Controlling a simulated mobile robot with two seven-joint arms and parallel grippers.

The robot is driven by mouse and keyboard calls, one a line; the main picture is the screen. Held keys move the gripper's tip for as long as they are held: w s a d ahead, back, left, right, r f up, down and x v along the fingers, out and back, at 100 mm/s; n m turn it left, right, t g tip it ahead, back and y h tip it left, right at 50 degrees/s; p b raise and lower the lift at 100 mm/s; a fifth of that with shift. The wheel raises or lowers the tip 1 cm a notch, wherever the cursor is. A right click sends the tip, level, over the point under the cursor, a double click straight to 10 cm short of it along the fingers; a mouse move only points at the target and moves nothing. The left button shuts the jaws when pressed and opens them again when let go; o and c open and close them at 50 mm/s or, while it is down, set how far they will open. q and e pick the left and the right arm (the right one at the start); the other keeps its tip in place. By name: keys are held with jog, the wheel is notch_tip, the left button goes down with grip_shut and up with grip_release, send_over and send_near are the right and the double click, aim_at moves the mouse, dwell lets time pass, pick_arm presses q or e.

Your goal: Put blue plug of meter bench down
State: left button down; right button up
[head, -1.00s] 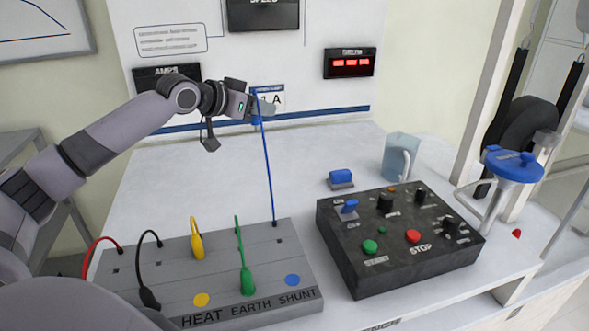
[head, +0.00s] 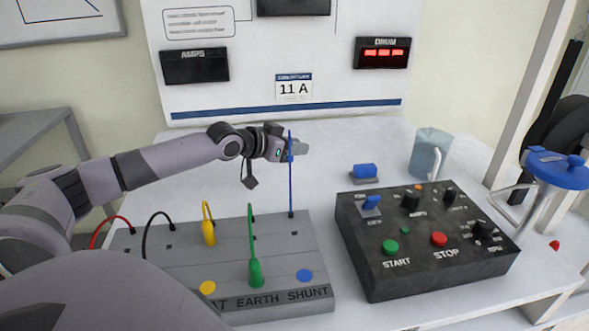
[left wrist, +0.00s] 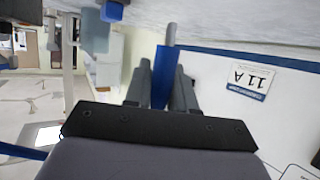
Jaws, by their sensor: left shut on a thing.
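My left gripper (head: 298,148) is shut on the blue plug (left wrist: 160,75) and holds it above the white bench top, behind the grey meter bench (head: 180,262). In the left wrist view the plug sits between both fingers, with its grey tip sticking out past them. In the head view the fingers mostly hide the plug. Its blue cable (head: 291,185) runs down to the back right of the meter bench. A blue disc (head: 304,275) lies on the meter bench's front right, above "SHUNT". My right gripper is not in view.
A green plug (head: 255,272) stands at "EARTH", and a yellow plug (head: 208,232) stands farther back. Red and black leads are at the left. A black control box (head: 425,270), a blue block (head: 365,171) and a jug (head: 428,155) are to the right. The bench top behind is clear.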

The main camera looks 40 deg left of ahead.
pick_arm(q)
notch_tip(320, 180, down, 6)
jog(key=shift+r+b, duration=0.1)
jog(key=shift+b, duration=0.35)
jog(key=c, duration=0.9)
grip_release()
jog(key=shift+c, duration=0.2)
